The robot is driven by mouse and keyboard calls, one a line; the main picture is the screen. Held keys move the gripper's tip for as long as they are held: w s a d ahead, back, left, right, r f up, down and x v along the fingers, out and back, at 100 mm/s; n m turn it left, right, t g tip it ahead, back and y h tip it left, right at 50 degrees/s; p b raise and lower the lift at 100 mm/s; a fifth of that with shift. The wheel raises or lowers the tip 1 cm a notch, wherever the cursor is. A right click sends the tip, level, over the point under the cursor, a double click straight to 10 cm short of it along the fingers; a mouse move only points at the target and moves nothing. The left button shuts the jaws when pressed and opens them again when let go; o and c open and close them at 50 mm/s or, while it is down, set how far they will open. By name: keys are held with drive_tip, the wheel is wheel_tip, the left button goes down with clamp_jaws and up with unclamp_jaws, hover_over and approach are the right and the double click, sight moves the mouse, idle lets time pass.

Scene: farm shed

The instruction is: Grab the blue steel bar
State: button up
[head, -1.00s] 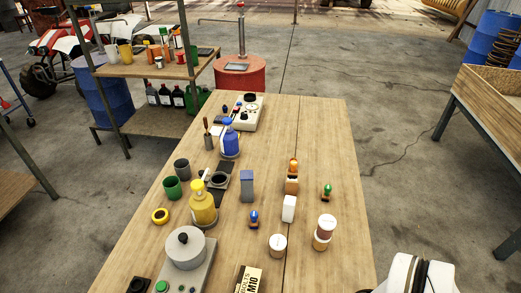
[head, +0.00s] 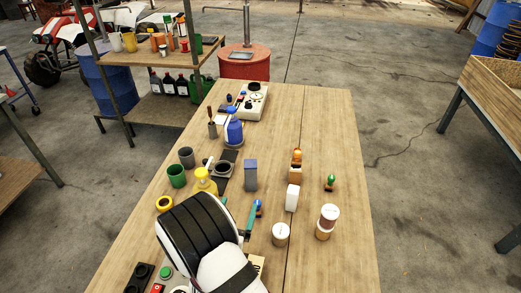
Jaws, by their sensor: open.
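The blue steel bar (head: 251,176) is most likely the upright grey-blue block in the middle of the table. It stands free, and nothing touches it. My gripper (head: 239,204) is on the near side of the bar, apart from it. One teal finger shows beside a small blue-topped item (head: 259,207). Only a small bit of the other finger shows near the yellow bottle. The jaws are open, and no held thing shows. My white and black wrist hides part of the table's near left.
A yellow bottle (head: 204,182) and a dark fixture (head: 223,168) stand left of the bar. A white block (head: 292,198), an orange-topped item (head: 296,160) and jars (head: 280,234) stand right. A blue bottle (head: 234,131) is behind.

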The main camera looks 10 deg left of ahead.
sight(249, 174)
drive_tip(key=shift+n+t, duration=0.4)
drive_tip(key=shift+n, duration=0.1)
drive_tip(key=w, duration=0.5)
drive_tip(key=w+f, duration=0.1)
drive_tip(key=w, duration=0.4)
drive_tip(key=w+f, duration=0.1)
drive_tip(key=w, duration=0.4)
drive_tip(key=shift+f, duration=0.25)
drive_tip(key=shift+s, duration=0.1)
clamp_jaws()
